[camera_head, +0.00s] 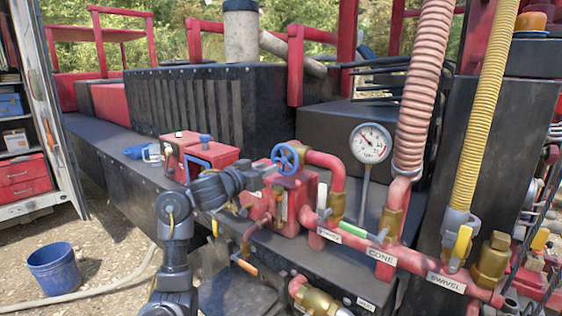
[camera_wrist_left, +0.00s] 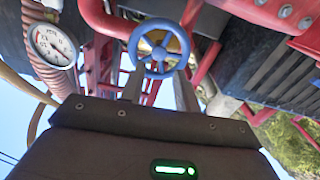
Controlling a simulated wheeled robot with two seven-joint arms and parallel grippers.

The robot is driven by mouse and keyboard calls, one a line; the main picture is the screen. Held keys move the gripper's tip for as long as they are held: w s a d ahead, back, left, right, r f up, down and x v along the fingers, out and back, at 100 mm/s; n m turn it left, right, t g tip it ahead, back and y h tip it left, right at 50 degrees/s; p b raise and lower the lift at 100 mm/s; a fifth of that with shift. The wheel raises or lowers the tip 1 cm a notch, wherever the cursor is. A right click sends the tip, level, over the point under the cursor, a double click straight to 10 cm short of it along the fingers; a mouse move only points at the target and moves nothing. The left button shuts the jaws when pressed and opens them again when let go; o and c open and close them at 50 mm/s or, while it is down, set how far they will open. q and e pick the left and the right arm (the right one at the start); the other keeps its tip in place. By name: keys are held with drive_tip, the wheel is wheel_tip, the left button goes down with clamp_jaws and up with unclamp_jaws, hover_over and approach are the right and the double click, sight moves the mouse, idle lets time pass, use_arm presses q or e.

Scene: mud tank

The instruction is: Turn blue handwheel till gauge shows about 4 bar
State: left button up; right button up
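The blue handwheel (camera_head: 286,158) sits on the red valve block (camera_head: 292,200) in the head view. It also shows in the left wrist view (camera_wrist_left: 160,47), upper middle. My left gripper (camera_head: 267,167) is just left of the wheel. In the wrist view its two fingers stand apart, with the lower part of the wheel seen between and just past their tips; I cannot tell whether they touch it. The round white pressure gauge (camera_head: 370,143) stands right of the wheel and also shows in the wrist view (camera_wrist_left: 52,44). Its needle points up-left in the head view; the numbers are too small to read. My right gripper is not in view.
Red pipes with brass fittings and a green-handled valve (camera_head: 352,228) run in front and right of the wheel. A ribbed pink hose (camera_head: 423,80) and a yellow hose (camera_head: 482,110) rise at right. A red box (camera_head: 207,156) stands left behind my gripper. A blue bucket (camera_head: 53,270) is on the ground.

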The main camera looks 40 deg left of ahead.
sight(283, 161)
use_arm(q)
drive_tip(key=w+p, duration=0.1)
drive_tip(key=w, duration=0.5)
drive_tip(key=shift+w+r, duration=0.1)
drive_tip(key=shift+w, duration=0.7)
clamp_jaws()
drive_tip(key=shift+m, duration=1)
unclamp_jaws()
